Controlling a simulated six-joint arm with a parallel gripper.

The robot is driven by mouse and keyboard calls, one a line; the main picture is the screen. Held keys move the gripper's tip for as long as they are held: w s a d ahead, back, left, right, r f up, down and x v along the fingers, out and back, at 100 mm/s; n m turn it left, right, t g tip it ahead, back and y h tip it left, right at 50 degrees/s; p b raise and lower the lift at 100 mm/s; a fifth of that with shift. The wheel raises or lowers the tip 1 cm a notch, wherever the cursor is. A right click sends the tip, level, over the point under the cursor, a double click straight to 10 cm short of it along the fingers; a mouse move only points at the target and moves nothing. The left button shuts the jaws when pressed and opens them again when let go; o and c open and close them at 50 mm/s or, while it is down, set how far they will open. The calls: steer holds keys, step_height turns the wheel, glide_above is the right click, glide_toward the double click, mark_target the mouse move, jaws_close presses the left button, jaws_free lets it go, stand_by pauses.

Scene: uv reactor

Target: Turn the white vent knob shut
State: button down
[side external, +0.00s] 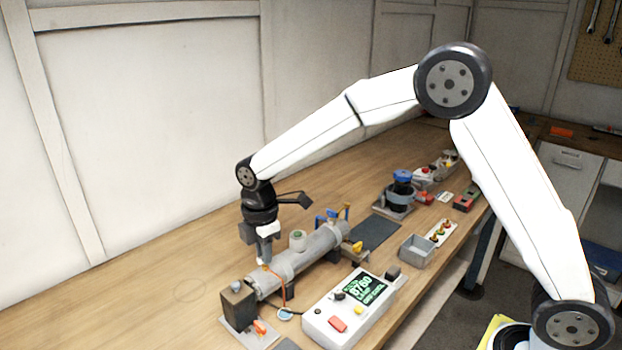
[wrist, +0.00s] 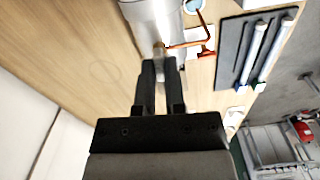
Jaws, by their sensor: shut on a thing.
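The grey reactor cylinder (side external: 318,250) lies on its side on the wooden bench, and its end shows at the top of the wrist view (wrist: 150,12). My gripper (side external: 265,262) points down at the near left end of the cylinder. In the wrist view my gripper (wrist: 163,66) has its two dark fingers close together, shut on the white vent knob (wrist: 166,74), of which only a pale part shows between them. A brass-coloured fitting (wrist: 158,47) shows just beyond the fingertips. The fingers hide most of the knob, and its turn angle cannot be told.
A control box (side external: 320,322) with a green display stands in front of the cylinder. A dark block (side external: 238,302) stands at its left end. An orange cable (wrist: 192,43) runs close by. A grey bin (side external: 416,252) and dark mat (side external: 375,234) lie right. The bench behind is clear.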

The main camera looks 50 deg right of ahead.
steer(key=m, duration=0.8)
steer(key=shift+m, duration=0.3)
steer(key=m, duration=0.4)
steer(key=shift+m, duration=2.1)
steer(key=c, duration=0.7)
jaws_free()
steer(key=shift+r, duration=0.15)
